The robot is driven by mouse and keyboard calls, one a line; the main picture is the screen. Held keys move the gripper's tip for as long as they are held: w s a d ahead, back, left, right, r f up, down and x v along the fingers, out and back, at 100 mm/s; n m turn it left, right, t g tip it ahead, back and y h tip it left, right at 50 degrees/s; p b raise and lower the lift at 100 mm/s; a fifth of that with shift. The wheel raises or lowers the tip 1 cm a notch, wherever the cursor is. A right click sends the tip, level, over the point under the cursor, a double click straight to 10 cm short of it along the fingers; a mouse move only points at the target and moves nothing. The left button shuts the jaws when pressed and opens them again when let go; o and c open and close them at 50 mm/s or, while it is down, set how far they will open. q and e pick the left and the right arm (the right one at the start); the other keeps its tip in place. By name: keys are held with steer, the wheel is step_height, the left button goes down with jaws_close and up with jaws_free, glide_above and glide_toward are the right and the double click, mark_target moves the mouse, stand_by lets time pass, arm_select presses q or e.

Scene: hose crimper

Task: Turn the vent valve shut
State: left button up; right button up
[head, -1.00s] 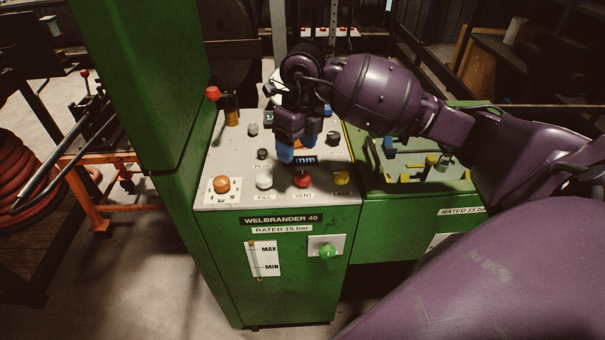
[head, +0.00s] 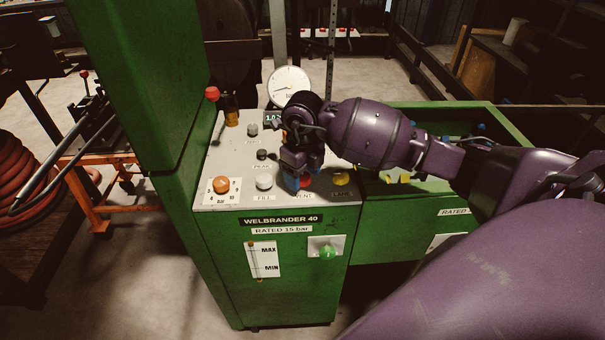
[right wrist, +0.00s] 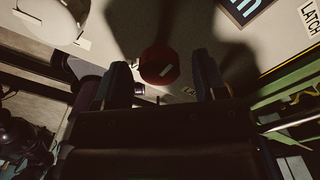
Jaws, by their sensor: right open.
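The vent valve is a red knob (head: 306,182) on the sloped light panel of the green machine, above the VENT label. My right gripper (head: 297,183) hangs over it from above and hides part of the knob and label in the head view. In the right wrist view the red knob (right wrist: 159,65), with a pale mark on its face, lies between the two blue-tipped fingers (right wrist: 162,80), slightly beyond their tips. The fingers are open, with a gap on both sides of the knob. My left gripper is in neither view.
A white FILL knob (head: 264,181) is just left of the gripper and a yellow knob (head: 341,179) just right. An orange knob (head: 221,184) is further left. A round gauge (head: 289,86) stands behind, and a red-topped lever (head: 212,94) rises at the panel's back left.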

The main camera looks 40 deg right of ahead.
steer(key=shift+f, duration=0.2)
steer(key=c, duration=0.9)
